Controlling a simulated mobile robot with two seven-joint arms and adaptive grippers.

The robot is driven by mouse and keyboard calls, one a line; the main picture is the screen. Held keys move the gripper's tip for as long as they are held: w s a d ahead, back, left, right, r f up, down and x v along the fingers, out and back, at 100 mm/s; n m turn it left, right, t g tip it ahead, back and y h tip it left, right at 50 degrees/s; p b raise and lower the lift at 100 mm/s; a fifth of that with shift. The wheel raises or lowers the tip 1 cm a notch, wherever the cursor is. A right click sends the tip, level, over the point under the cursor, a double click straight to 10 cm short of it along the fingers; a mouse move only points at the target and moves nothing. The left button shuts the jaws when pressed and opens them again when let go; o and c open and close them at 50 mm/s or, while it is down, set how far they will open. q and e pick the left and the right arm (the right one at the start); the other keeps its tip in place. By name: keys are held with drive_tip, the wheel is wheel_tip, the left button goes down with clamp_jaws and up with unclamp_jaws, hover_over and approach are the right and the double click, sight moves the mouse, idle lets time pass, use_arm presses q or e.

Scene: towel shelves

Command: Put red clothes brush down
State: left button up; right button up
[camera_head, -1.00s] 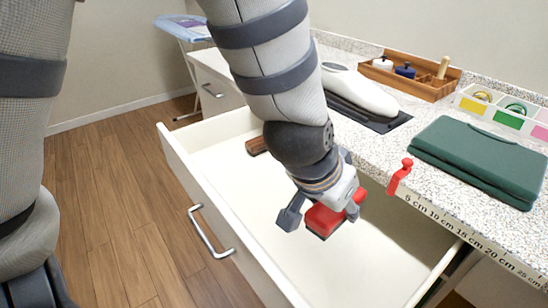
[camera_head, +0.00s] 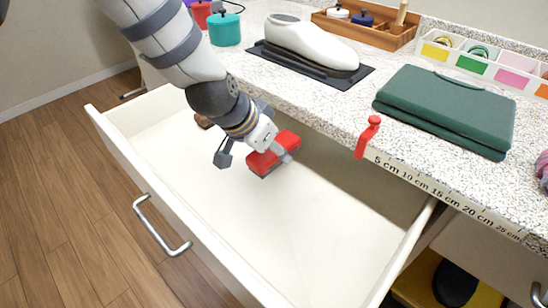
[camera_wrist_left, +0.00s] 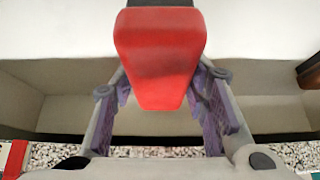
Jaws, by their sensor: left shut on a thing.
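The red clothes brush (camera_head: 274,155) is held between the fingers of my left gripper (camera_head: 256,158), inside the open white drawer (camera_head: 330,240). In the head view the brush is low over the drawer floor; I cannot tell whether it touches it. In the left wrist view the brush's red body (camera_wrist_left: 160,55) points down between the two purple-padded fingers (camera_wrist_left: 160,100), with a dark strip at its top edge. My left arm comes in from the upper left. My right gripper is out of view.
A brown object (camera_head: 203,121) lies at the drawer's far end, partly behind my arm. The drawer's middle and near right floor are clear. On the speckled counter are a red clip (camera_head: 368,136) at the edge, a green folded item (camera_head: 445,108) and a white iron-like object (camera_head: 310,42).

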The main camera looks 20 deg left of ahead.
use_arm(q)
drive_tip(key=f, duration=0.4)
drive_tip(key=shift+w+a+b, duration=0.25)
drive_tip(key=shift+a+b, duration=0.05)
drive_tip(key=shift+b, duration=0.1)
drive_tip(key=shift+w+r, duration=0.1)
drive_tip(key=shift+r, duration=0.05)
drive_tip(key=o, duration=1.1)
drive_tip(key=shift+f, duration=0.2)
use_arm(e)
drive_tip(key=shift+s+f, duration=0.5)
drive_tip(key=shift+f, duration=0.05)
